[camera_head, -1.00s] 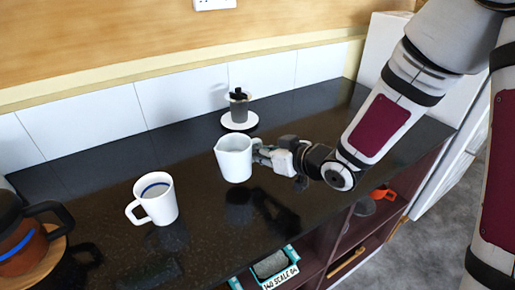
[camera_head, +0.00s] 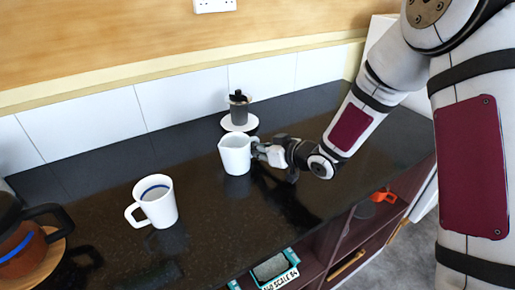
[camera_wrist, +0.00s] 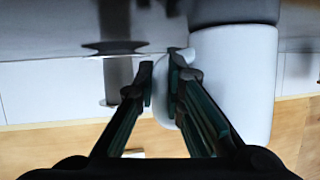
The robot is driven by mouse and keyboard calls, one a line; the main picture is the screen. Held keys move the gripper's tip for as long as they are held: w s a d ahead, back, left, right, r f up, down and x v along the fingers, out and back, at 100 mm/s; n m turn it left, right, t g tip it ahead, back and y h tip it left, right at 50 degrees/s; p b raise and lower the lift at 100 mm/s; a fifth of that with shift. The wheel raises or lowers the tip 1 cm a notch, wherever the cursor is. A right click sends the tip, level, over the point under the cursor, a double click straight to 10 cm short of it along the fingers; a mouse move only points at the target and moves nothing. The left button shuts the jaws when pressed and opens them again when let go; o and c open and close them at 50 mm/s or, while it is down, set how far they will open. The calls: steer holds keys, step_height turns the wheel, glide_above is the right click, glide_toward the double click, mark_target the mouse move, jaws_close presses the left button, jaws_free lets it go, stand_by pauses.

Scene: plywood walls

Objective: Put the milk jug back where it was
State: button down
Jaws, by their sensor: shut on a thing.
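The white milk jug (camera_head: 235,157) is upright over the dark counter, in front of a small dark pot (camera_head: 239,108) on a white round coaster (camera_head: 239,123). My gripper (camera_head: 260,150) comes from the right and is shut on the jug's handle. In the wrist view, the fingers (camera_wrist: 162,85) are on either side of the handle, with the jug's body (camera_wrist: 235,80) to the right. The jug's base is at or very close to the counter; I cannot tell whether it touches.
A white mug (camera_head: 157,202) with a blue ring stands left of the jug. A brown pot (camera_head: 22,250) with a dark handle sits on a wooden board at the far left. A scale box (camera_head: 272,270) and orange item (camera_head: 383,196) are on shelves below. The counter between mug and jug is clear.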

steer(key=shift+f, duration=0.1)
steer(key=c, duration=1.7)
jaws_free()
